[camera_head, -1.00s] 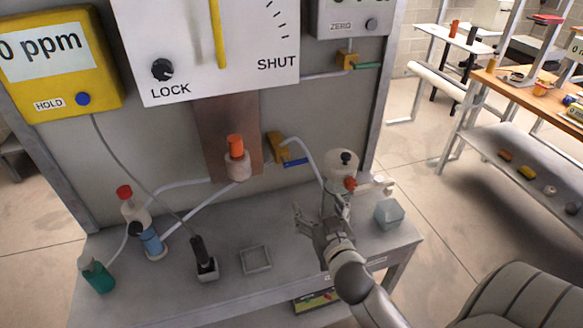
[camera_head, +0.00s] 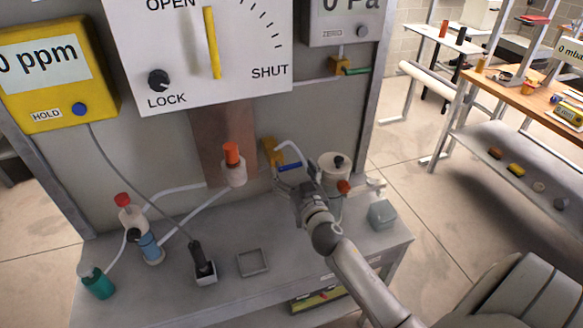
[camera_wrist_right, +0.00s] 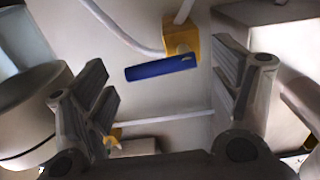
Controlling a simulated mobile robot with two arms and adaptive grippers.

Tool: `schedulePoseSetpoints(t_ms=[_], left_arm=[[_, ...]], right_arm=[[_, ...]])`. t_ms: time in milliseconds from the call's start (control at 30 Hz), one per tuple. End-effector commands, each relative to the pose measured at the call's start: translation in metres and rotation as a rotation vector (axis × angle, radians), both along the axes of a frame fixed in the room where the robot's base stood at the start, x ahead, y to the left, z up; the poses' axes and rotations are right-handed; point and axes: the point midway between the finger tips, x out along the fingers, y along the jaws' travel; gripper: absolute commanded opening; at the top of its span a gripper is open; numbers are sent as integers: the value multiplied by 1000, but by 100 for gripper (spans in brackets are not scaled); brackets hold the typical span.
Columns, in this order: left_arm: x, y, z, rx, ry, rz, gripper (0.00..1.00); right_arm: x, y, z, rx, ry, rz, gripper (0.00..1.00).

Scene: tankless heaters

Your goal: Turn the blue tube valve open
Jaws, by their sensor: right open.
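The blue valve handle (camera_head: 289,166) sits on a yellow valve body (camera_head: 269,152) on the back panel, with a white tube curving off to the right. The handle points right, roughly level, in the head view. In the right wrist view the blue handle (camera_wrist_right: 160,68) lies nearly crosswise below the yellow body (camera_wrist_right: 182,38), between the spread fingers but apart from them. My right gripper (camera_head: 293,181) is open and empty, just in front of and below the handle. Its fingertips are small and partly hidden by the wrist in the head view. My left gripper does not show.
A white canister (camera_head: 334,167) with a red knob stands close to the right of my right gripper. An orange-topped white fitting (camera_head: 233,165) is to the left. A small grey tray (camera_head: 253,263) and a pale cube (camera_head: 382,215) lie on the bench.

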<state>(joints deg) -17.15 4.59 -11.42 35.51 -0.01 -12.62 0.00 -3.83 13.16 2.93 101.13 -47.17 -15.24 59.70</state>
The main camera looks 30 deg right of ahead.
Motion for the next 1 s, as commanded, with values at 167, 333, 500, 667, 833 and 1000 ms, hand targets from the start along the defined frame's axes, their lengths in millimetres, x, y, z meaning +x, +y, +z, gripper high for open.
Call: schedulePoseSetpoints(t_ms=[167,333,500,667,833,1000], left_arm=[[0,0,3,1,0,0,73],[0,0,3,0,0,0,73],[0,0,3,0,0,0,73],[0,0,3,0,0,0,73],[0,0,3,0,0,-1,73],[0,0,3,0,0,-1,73]], right_arm=[[12,-3,0,-1,0,0,83],[14,-3,0,0,1,0,83],[14,-3,0,0,1,0,81],[14,-3,0,0,1,0,61],[14,-3,0,-1,0,0,49],[14,-3,1,-20,5,0,48]])
